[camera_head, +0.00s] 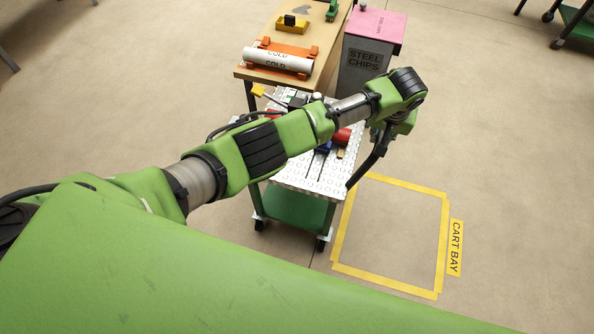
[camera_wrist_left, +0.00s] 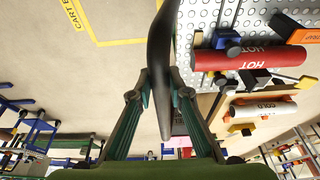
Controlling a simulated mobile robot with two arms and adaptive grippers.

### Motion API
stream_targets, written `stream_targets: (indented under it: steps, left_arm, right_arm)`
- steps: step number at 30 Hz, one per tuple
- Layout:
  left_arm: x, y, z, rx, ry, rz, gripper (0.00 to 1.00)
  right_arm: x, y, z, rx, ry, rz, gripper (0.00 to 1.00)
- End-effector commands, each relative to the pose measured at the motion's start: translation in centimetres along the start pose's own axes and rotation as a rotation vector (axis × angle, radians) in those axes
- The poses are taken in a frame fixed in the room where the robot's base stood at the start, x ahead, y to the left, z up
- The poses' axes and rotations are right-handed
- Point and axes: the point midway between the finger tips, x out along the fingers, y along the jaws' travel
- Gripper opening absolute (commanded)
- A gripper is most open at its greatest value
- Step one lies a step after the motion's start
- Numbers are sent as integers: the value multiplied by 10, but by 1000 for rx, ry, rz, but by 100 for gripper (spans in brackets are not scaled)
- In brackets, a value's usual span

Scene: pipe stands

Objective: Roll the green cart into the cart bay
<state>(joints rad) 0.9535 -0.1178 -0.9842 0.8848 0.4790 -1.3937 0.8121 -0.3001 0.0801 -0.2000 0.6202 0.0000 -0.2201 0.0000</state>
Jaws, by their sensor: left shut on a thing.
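The green cart has a green lower shelf (camera_head: 300,214) and a pale perforated top (camera_head: 318,172), which also shows in the left wrist view (camera_wrist_left: 222,18). It stands left of the yellow-outlined cart bay (camera_head: 443,240), its right side close to the bay's left line. My left arm reaches across above the cart. My left gripper (camera_head: 384,134) is shut on the cart's black handle (camera_head: 366,168) at the cart's right side. In the left wrist view, the handle (camera_wrist_left: 160,50) runs between the fingers (camera_wrist_left: 160,92). My arm hides part of the cart top. My right gripper is not in view.
A red HOT pipe (camera_wrist_left: 245,58) and tools lie on the cart. A wooden table (camera_head: 326,58) with a white COLD pipe (camera_head: 278,59) stands behind it, beside a grey STEEL CHIPS bin (camera_head: 362,72) with a pink lid. The floor inside and right of the bay is clear.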

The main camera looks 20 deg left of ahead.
Motion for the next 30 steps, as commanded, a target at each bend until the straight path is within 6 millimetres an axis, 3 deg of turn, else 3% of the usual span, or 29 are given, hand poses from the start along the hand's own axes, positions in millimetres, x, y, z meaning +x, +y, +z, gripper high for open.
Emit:
stream_targets:
  steps: [7,20,30]
  left_arm:
    - [0,20,2,0,-1,11,0]
    - [0,20,2,1,-2,5,0]
    - [1,45,2,1,0,10,0]
  right_arm:
    - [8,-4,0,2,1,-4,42]
    - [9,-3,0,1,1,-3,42]
    - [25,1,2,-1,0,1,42]
